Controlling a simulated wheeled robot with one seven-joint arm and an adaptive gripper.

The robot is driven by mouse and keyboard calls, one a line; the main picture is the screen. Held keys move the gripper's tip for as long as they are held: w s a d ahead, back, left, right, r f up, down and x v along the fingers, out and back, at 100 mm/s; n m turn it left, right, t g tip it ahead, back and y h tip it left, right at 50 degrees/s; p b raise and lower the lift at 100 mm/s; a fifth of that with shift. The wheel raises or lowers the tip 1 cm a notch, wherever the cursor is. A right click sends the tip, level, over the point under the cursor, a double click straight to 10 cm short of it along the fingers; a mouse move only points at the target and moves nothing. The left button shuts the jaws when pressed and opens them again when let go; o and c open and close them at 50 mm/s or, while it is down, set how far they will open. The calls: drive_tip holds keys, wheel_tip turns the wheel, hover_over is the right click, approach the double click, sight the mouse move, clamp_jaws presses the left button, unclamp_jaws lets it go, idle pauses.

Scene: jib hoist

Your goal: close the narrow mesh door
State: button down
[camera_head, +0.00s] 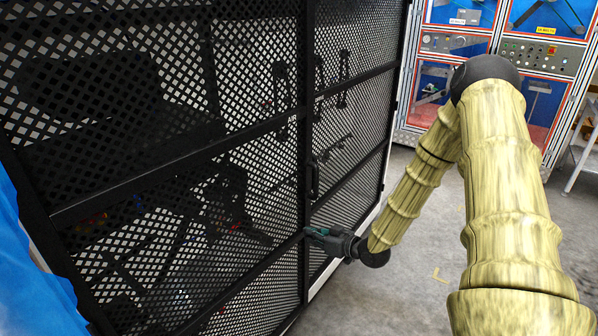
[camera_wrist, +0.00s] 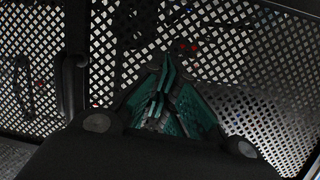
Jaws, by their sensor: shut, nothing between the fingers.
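The narrow mesh door (camera_head: 350,125) is the tall black panel on the right part of the cage in the head view. A black vertical handle (camera_head: 313,180) sits at its left edge, by the dark upright. My gripper (camera_head: 314,234) is shut and empty, below the handle and close to the mesh near that upright. I cannot tell whether it touches the mesh, or whether a gap is left at the door's edge. In the wrist view my gripper's green fingers (camera_wrist: 160,92) are together in front of mesh, with a dark upright bar to the left.
A wide mesh panel (camera_head: 130,160) fills the left, with dark equipment behind it. A blue cover (camera_head: 35,270) hangs at lower left. A control cabinet (camera_head: 500,50) stands at the back right. Grey floor (camera_head: 400,290) is open beside the cage.

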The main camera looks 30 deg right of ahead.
sight(292, 178)
drive_tip(key=d+r+n+t+y+p, duration=0.1)
drive_tip(key=d+r+n+t+p, duration=0.2)
drive_tip(key=d+r, duration=0.7)
drive_tip(key=shift+m, duration=0.6)
drive_tip(key=shift+s+a+r+p+x, duration=0.1)
drive_tip(key=shift+a+r+p+x, duration=0.55)
drive_tip(key=shift+x, duration=1.85)
drive_tip(key=shift+s+d+r+p+x, duration=0.15)
drive_tip(key=shift+p+x, duration=0.95)
drive_tip(key=shift+x, duration=1.4)
drive_tip(key=shift+w+a+r+p+x, duration=0.1)
drive_tip(key=shift+a+r+p+x, duration=0.2)
drive_tip(key=shift+p+x, duration=1.4)
drive_tip(key=shift+b+x, duration=0.75)
drive_tip(key=shift+b, duration=0.1)
